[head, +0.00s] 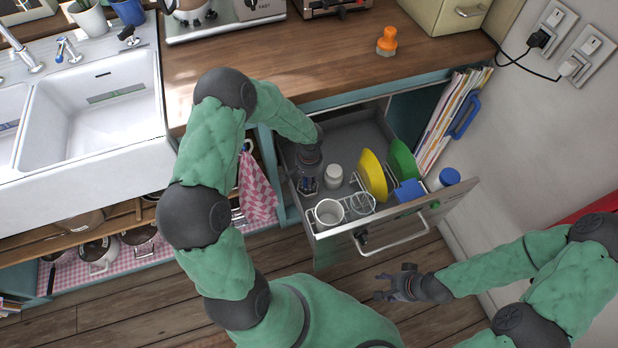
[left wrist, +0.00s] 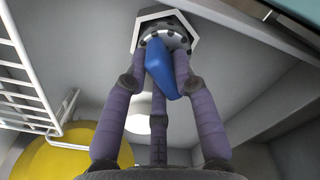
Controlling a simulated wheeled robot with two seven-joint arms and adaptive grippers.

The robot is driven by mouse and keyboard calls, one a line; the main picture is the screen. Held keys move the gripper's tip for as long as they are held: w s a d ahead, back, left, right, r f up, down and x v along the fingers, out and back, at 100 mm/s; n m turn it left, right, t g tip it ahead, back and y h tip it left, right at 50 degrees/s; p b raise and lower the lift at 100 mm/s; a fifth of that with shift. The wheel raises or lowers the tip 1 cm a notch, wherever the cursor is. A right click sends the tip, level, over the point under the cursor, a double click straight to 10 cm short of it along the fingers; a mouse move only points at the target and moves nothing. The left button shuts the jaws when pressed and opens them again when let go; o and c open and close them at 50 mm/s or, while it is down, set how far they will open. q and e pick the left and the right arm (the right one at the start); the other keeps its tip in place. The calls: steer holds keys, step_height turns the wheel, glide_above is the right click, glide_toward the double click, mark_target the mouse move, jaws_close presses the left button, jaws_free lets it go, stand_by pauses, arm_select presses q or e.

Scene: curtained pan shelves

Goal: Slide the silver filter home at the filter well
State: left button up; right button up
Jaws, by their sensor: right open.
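My left gripper (head: 308,182) reaches down into the open drawer at its left side. In the left wrist view its purple fingers (left wrist: 162,62) close in around the round silver filter (left wrist: 160,32), which has dark holes around its rim and a blue grip (left wrist: 162,68) between the fingers. A light hexagonal frame (left wrist: 190,30), seemingly the filter well, surrounds the filter's far end. I cannot tell how deep the filter sits in it. My right gripper (head: 388,287) is open and empty, above the floor in front of the drawer.
The drawer (head: 352,135) also holds white cups (head: 328,212), a yellow plate (head: 372,176), a green plate (head: 402,160) and a blue item (head: 408,190). A wooden counter (head: 300,60) lies behind it, and a sink (head: 90,110) stands at the left.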

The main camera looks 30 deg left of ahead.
arm_select(q)
steer(key=shift+o, duration=1)
steer(key=shift+r, duration=0.15)
step_height(320, 180, up, 12)
stand_by(0.5)
